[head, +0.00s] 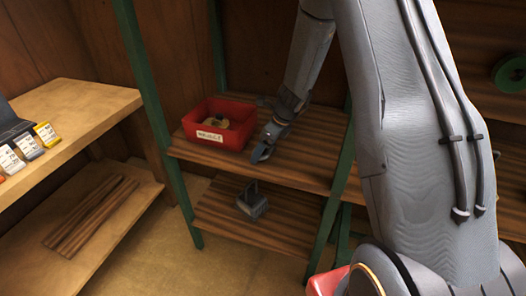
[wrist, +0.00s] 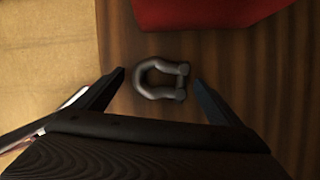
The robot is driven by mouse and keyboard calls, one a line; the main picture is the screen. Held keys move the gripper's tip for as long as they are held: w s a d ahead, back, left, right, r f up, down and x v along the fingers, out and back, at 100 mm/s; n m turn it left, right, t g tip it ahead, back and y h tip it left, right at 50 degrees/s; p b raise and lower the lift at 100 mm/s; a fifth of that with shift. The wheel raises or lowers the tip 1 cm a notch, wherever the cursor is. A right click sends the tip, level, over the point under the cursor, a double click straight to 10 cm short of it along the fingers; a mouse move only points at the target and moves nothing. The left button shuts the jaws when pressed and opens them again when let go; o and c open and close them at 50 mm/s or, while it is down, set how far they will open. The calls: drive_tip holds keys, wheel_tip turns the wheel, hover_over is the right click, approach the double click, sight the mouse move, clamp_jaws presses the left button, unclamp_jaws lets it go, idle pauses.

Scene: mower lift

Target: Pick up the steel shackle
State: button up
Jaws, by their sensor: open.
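The steel shackle (wrist: 163,79) lies flat on the brown wooden shelf (wrist: 220,60) in the wrist view, a grey bow with its pin end to the right. My gripper (wrist: 160,84) is open, with one dark finger to the left of the shackle and the other to its right. The fingers appear apart from the shackle. In the head view my gripper (head: 262,152) is over the front of the upper shelf, right of the red bin, and I cannot make out the shackle there.
A red bin (head: 188,127) with a white label stands on the shelf; its red side (wrist: 200,14) is just beyond the shackle. A dark grey object (head: 252,205) sits on the lower shelf. Green posts (head: 150,100) frame the rack. A wooden bench (head: 100,104) stands at left.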

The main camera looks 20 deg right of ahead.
drive_tip(key=c, duration=1.3)
drive_tip(key=shift+r, duration=0.1)
